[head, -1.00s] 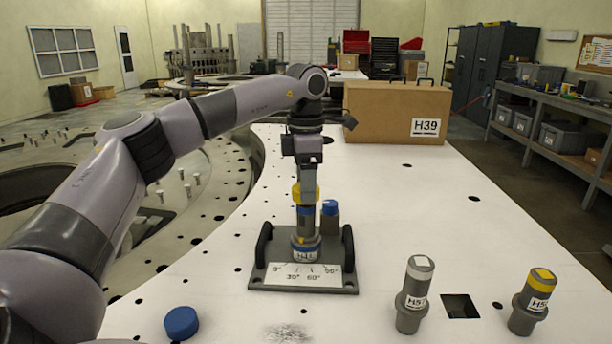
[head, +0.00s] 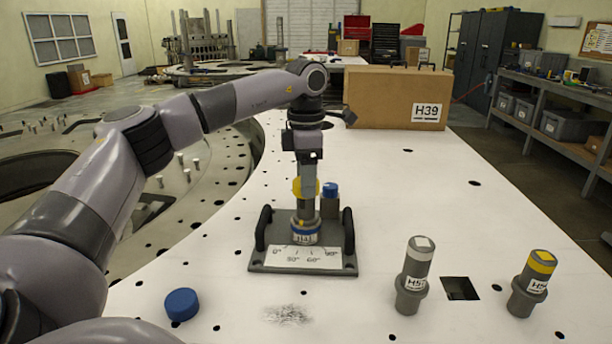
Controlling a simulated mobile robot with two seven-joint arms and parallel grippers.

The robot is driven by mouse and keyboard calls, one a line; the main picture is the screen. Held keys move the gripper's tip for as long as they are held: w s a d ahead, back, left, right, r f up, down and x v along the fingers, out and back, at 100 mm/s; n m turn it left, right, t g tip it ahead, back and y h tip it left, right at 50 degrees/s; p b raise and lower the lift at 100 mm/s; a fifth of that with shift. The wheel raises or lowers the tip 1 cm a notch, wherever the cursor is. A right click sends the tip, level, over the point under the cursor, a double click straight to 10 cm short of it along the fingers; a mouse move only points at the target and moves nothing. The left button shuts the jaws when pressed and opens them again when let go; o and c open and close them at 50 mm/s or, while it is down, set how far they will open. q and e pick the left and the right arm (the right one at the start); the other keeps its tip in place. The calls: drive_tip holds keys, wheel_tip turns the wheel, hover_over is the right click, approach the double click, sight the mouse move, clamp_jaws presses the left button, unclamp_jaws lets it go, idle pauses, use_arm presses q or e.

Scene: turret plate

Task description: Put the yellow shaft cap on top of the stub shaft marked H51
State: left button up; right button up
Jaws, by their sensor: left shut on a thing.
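My left gripper (head: 306,184) is shut on a yellow cap (head: 299,188), which is partly hidden by the fingers. The gripper points down over a grey fixture plate (head: 255,262) with an angle scale. Whether the cap touches this shaft I cannot tell. Front right, a grey stub shaft with a white band (head: 415,270) has a label starting H5. Farther right, a grey stub shaft with a yellow band (head: 532,280) has a similar label, its last character unclear. My right gripper is not in view.
A blue cap (head: 181,304) lies front left. A blue-topped grey stub (head: 330,200) stands behind the fixture. A square hole (head: 460,288) lies between the two right stubs. A cardboard box marked H39 (head: 385,95) stands at the back. The white table is clear at middle right.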

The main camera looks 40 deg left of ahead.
use_arm(q)
drive_tip(key=o, duration=1.1)
wheel_tip(320, 180, up, 7)
drive_tip(key=shift+r, duration=0.1)
drive_tip(key=shift+s, duration=0.1)
idle(0.4)
